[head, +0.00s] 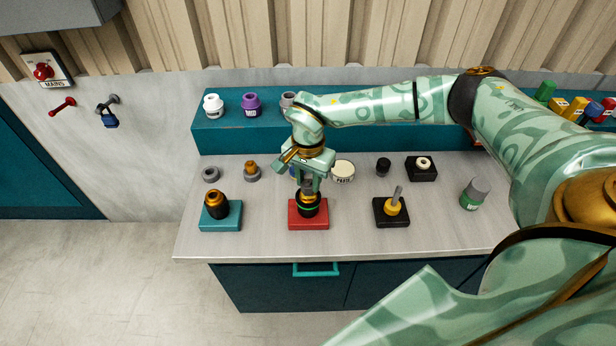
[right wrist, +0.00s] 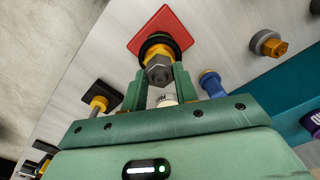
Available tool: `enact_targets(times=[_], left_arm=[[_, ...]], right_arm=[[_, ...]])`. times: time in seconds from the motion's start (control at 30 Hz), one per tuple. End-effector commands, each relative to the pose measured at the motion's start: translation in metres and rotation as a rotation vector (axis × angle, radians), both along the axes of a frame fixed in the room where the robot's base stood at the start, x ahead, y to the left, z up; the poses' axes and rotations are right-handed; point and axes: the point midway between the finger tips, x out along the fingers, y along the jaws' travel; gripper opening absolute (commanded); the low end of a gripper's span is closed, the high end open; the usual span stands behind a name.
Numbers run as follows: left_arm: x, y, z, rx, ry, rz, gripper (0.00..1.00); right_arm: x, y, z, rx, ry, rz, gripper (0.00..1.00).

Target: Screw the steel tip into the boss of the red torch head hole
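The red torch head's square red base (head: 308,222) stands on the bench near its front edge, with a dark round body (head: 307,208) upright on it. In the right wrist view the red base (right wrist: 174,25) carries a black ring and a gold part. The grey hexagonal steel tip (right wrist: 159,71) sits in line above the gold part. My right gripper (head: 308,187) points down over the torch head. Its fingers (right wrist: 160,80) lie on both sides of the steel tip and appear closed on it. The tip's lower end and any thread are hidden. My left gripper is not in view.
A teal base (head: 221,222) with a copper-and-black head stands left; a black base (head: 391,218) with a yellow part and steel rod stands right. Behind are a grey ring (head: 210,174), a brass hex piece (head: 251,168), a paste jar (head: 343,171). A green bottle (head: 472,200) stands far right.

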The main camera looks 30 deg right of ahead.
Motion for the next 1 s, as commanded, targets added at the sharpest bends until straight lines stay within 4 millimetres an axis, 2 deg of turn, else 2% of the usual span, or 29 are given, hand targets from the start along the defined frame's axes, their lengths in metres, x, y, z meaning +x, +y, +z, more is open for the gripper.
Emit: enact_targets(times=[0.03,0.07,0.1,0.33,0.47,0.57,0.8,1.0], left_arm=[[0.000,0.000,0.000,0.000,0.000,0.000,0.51],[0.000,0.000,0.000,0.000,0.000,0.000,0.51],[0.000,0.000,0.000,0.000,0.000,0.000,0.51],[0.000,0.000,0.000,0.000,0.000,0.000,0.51],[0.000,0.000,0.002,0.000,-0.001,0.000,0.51],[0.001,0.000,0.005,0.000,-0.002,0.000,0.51],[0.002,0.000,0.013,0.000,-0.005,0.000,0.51],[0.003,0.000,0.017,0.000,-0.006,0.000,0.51]], right_arm=[[0.000,0.000,0.001,0.000,-0.001,-0.001,0.42],[0.000,0.000,0.001,0.000,-0.001,-0.001,0.51],[0.000,0.000,0.001,0.000,-0.001,-0.001,0.54],[0.000,0.000,0.001,0.000,0.000,-0.001,0.54],[0.001,0.000,0.010,0.001,-0.003,0.000,0.54],[0.001,0.000,0.027,0.001,-0.004,0.000,0.54],[0.001,0.000,0.093,0.000,-0.006,-0.001,0.54],[0.001,0.000,0.139,0.000,-0.004,0.000,0.54]])
